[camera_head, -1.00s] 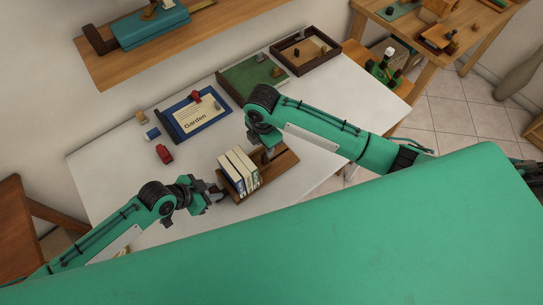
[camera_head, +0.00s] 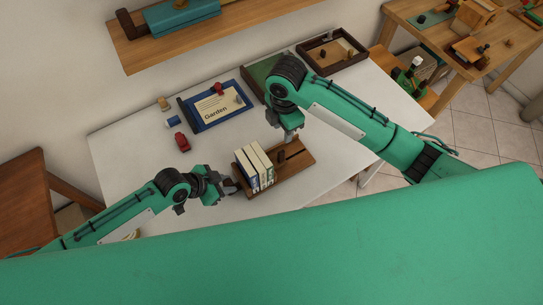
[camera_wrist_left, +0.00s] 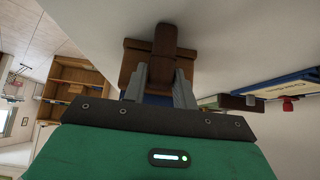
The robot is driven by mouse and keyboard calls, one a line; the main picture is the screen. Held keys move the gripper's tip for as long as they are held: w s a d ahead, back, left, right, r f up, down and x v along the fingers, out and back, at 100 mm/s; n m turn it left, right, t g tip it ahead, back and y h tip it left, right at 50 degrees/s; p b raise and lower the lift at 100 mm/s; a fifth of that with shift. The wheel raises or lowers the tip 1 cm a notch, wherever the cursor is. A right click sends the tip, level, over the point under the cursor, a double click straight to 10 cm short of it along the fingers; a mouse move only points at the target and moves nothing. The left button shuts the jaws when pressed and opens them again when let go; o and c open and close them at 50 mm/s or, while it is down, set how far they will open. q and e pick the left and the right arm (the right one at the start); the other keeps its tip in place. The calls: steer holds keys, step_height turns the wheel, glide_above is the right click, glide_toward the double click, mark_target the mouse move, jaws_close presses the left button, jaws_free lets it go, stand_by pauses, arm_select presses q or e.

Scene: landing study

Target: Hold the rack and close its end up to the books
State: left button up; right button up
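The brown wooden rack (camera_head: 298,163) lies on the white table, with several upright pale-covered books (camera_head: 253,167) side by side in its left part. A small dark upright end (camera_head: 281,156) stands on the rack to the right of the books, with a gap between. My left gripper (camera_head: 231,187) is at the rack's left end. In the left wrist view its two fingers (camera_wrist_left: 159,72) stand either side of brown wood of the rack (camera_wrist_left: 163,42) and appear shut on it. My right gripper (camera_head: 291,134) points down just behind the rack's right part; its fingertips are too small to read.
Behind the rack lie a blue-framed "Garden" board (camera_head: 215,107), a red object (camera_head: 182,142), a small blue object (camera_head: 172,122) and a green board (camera_head: 259,78). A dark tray (camera_head: 333,53) sits at the far right. White table between these and the rack is clear.

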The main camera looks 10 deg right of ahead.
arm_select(q)
steer(key=o, duration=0.4)
steer(key=shift+r, duration=0.1)
steer(key=v, duration=1.1)
steer(key=shift+a+r, duration=0.25)
steer(key=shift+r, duration=0.05)
steer(key=shift+s, duration=0.1)
